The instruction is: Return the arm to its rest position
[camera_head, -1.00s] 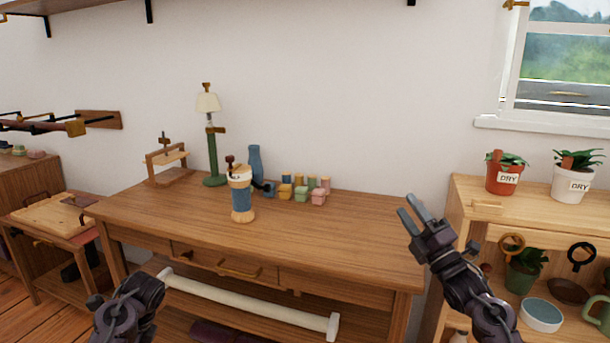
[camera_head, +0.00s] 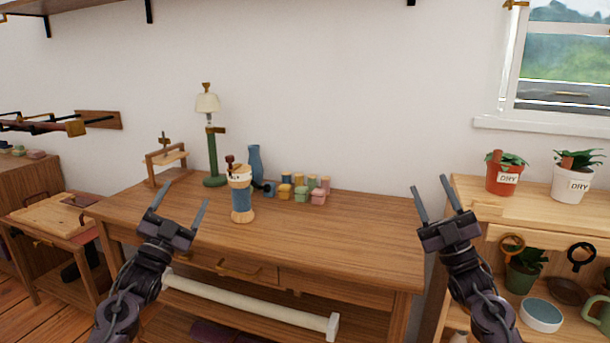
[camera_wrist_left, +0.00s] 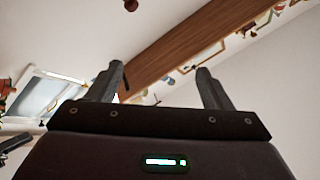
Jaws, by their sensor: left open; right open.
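My left gripper (camera_head: 180,205) is raised in front of the left part of the wooden desk (camera_head: 360,225), fingers pointing up, open and empty. In the left wrist view its two fingers (camera_wrist_left: 160,85) stand apart with nothing between them. My right gripper (camera_head: 444,195) is raised by the desk's right end, fingers pointing up, open and empty. Neither gripper appears to hold anything. The left gripper overlaps part of the desk's front in the head view.
On the desk stand a blue and tan jar (camera_head: 242,198), a green lamp (camera_head: 212,150), a blue vase (camera_head: 255,165) and several small coloured blocks (camera_head: 302,193). A shelf unit (camera_head: 470,205) with potted plants (camera_head: 504,175) is at right. A white bar (camera_head: 260,308) runs below the drawers.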

